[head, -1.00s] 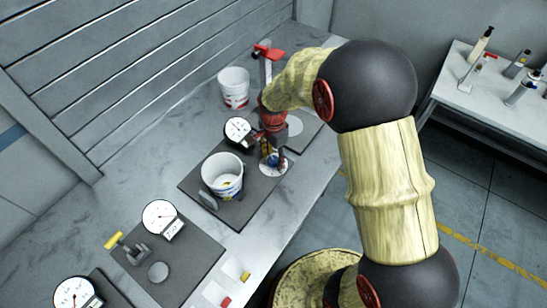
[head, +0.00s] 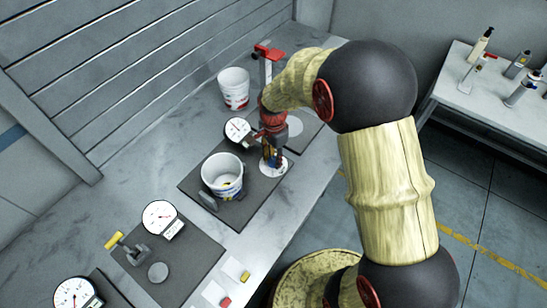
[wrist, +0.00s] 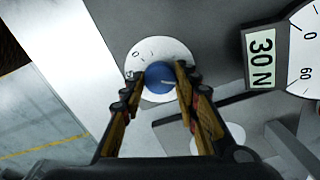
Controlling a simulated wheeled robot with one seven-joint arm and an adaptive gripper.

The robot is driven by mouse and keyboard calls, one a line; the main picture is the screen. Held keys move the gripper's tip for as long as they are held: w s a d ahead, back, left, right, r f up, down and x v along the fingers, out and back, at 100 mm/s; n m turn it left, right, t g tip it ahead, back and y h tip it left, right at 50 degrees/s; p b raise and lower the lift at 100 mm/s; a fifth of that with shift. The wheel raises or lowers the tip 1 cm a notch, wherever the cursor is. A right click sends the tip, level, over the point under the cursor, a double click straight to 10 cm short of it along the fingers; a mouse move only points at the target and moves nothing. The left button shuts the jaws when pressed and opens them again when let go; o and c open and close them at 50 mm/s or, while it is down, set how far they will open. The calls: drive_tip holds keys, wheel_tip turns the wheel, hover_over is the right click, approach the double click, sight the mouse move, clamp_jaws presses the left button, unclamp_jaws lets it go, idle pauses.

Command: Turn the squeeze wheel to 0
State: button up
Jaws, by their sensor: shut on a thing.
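The squeeze wheel is a round blue knob (wrist: 160,78) with a short white line on it. It sits on a white dial disc (wrist: 150,54) with small dark marks and digits along its left side. In the wrist view the white line points roughly right; I cannot tell which mark it stands for. My gripper (wrist: 157,80) is shut on the blue knob, one finger on each side. In the head view my gripper (head: 271,165) points down onto the white disc (head: 286,166), and hides most of the knob. A display (wrist: 262,59) beside a round gauge reads 30 N.
A white bucket (head: 208,166) stands on the same dark plate, left of my gripper, with a gauge (head: 238,130) behind. Another bucket (head: 233,88) and a red-topped post (head: 268,52) stand farther back.

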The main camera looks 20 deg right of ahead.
drive_tip(key=n+p, duration=0.1)
drive_tip(key=n, duration=0.2)
drive_tip(key=shift+n, duration=0.3)
drive_tip(key=n+p, duration=0.1)
drive_tip(key=n, duration=0.3)
drive_tip(key=shift+r+n+p, duration=0.1)
drive_tip(key=shift+n+p, duration=0.2)
drive_tip(key=n+p, duration=0.1)
drive_tip(key=n, duration=0.3)
drive_tip(key=shift+n, duration=0.3)
drive_tip(key=n, duration=0.3)
drive_tip(key=shift+n, duration=0.3)
drive_tip(key=n+p, duration=0.1)
drive_tip(key=n, duration=0.6)
drive_tip(key=n+p, duration=0.1)
drive_tip(key=n, duration=0.5)
drive_tip(key=shift+n, duration=0.3)
drive_tip(key=o, duration=1.1)
